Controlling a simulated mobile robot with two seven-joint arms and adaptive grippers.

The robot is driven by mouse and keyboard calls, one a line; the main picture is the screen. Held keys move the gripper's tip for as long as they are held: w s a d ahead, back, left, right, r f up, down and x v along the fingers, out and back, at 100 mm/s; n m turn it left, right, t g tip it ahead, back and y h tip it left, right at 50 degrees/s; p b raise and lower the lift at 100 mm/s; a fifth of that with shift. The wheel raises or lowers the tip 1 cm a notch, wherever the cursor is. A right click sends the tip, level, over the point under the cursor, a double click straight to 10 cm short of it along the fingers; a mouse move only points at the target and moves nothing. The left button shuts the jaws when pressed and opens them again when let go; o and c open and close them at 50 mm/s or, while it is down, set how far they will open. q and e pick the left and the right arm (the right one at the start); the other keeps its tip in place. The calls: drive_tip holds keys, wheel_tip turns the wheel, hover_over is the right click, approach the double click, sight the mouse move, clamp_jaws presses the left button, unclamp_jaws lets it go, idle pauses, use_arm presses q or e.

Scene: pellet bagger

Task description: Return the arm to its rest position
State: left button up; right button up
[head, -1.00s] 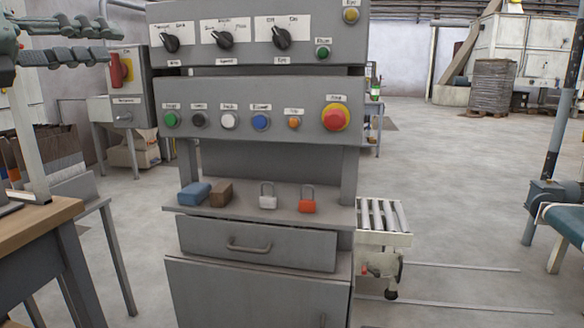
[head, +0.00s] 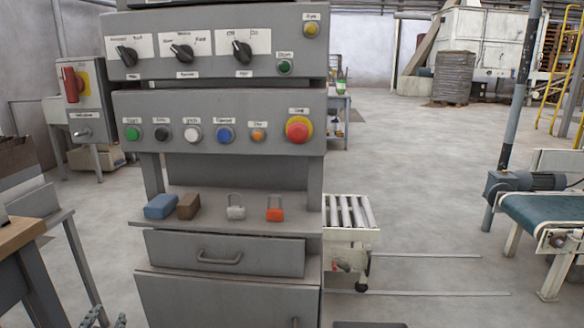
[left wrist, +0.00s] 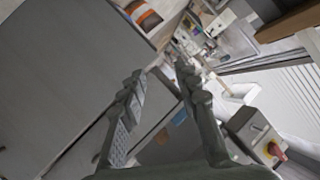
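My left gripper (head: 105,318) shows only by its fingertips at the bottom left edge of the head view, below and left of the control cabinet's drawer. In the left wrist view its two fingers (left wrist: 160,80) stand apart with nothing between them. The rest of my left arm is out of the head view. The control cabinet (head: 225,298) stands in front of me, with knobs above and a row of push buttons with a red emergency button (head: 298,129) below. My right gripper is not in view.
A shelf (head: 210,222) on the cabinet holds a blue block (head: 160,207), a brown block (head: 189,206), a grey padlock (head: 236,212) and a red padlock (head: 275,213). A wooden table (head: 22,233) is at left, a conveyor (head: 550,213) at right.

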use_arm(q)
drive_tip(key=s+d+f+g+h, duration=0.1)
drive_tip(key=s+d+f+g, duration=0.2)
drive_tip(key=s+f, duration=0.4)
drive_tip(key=s+d+f+g+h, duration=0.1)
drive_tip(key=s+d+f+g, duration=0.3)
drive_tip(key=s+f, duration=0.4)
drive_tip(key=s+d+f+n+g+h+p, duration=0.1)
drive_tip(key=s+d+f+g+h, duration=0.1)
drive_tip(key=s+f, duration=0.5)
drive_tip(key=shift+s+d+f+g, duration=0.2)
drive_tip(key=shift+s+d+g, duration=0.15)
drive_tip(key=shift+d+g, duration=0.55)
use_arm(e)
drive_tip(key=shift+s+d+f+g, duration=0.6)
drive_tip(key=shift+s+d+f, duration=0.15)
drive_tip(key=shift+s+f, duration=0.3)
